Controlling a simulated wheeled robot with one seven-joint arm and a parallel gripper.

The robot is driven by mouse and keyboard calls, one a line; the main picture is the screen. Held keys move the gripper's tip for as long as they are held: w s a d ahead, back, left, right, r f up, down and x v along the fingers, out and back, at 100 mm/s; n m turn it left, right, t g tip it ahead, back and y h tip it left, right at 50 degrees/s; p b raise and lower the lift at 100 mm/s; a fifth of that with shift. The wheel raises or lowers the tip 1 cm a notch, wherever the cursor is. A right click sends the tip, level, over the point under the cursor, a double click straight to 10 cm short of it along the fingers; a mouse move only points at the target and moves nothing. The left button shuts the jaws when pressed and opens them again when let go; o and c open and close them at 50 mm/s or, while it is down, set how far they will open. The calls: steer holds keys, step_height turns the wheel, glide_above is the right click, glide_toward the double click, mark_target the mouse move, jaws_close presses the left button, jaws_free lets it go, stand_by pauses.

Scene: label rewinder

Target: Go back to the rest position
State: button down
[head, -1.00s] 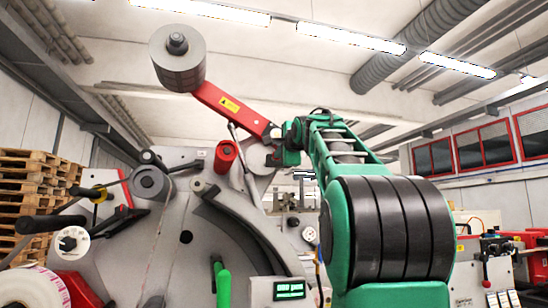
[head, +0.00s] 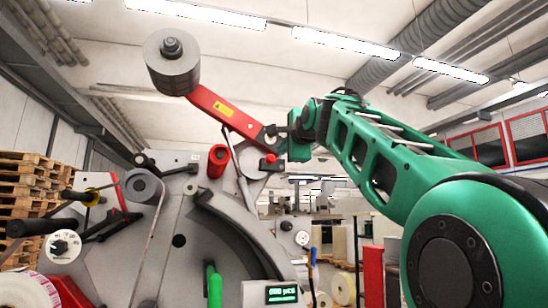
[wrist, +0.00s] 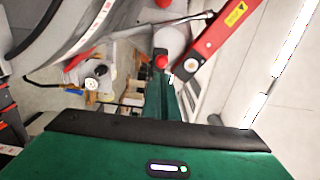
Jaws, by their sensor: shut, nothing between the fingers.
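My gripper (head: 281,132) is small in the head view, at the left end of my green arm. It is beside the lower end of the red lever (head: 228,110) of the label rewinder (head: 215,245). It holds nothing; I cannot tell from this angle whether it touches the lever. The lever slopes up to a grey roller (head: 172,64). In the wrist view, the red lever (wrist: 222,32) with its yellow warning label is at the upper right, and a red knob (wrist: 161,62) is near the middle.
A red-capped cylinder (head: 217,160) and a green handle (head: 213,285) stick out from the machine. A lit green display (head: 282,293) is low at the front. Wooden pallets (head: 30,185) are stacked at the left. The space above my arm is open up to the ceiling lights.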

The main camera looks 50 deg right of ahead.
steer(key=shift+s+a, duration=0.3)
steer(key=shift+s, duration=0.15)
stand_by(0.3)
steer(key=a+f+n+g+y, duration=0.2)
steer(key=f+n+g+y, duration=0.15)
steer(key=f, duration=1.55)
steer(key=a+f+n+g+y, duration=0.25)
steer(key=f+n+g, duration=0.2)
steer(key=f, duration=1.35)
steer(key=s+a+f+n+g+y, duration=0.1)
steer(key=s+a+f+n+g, duration=0.1)
steer(key=s+f, duration=0.4)
steer(key=s+a+f+n+g+y, duration=0.1)
steer(key=s+a+f+n+g, duration=0.2)
steer(key=s+a+f, duration=0.4)
steer(key=s+a+f+n+g+y, duration=0.1)
steer(key=s+a+f+n, duration=0.4)
steer(key=f, duration=1.1)
steer(key=shift+s+f+g+y, duration=0.35)
steer(key=shift+s+g, duration=0.35)
steer(key=shift+s, duration=0.25)
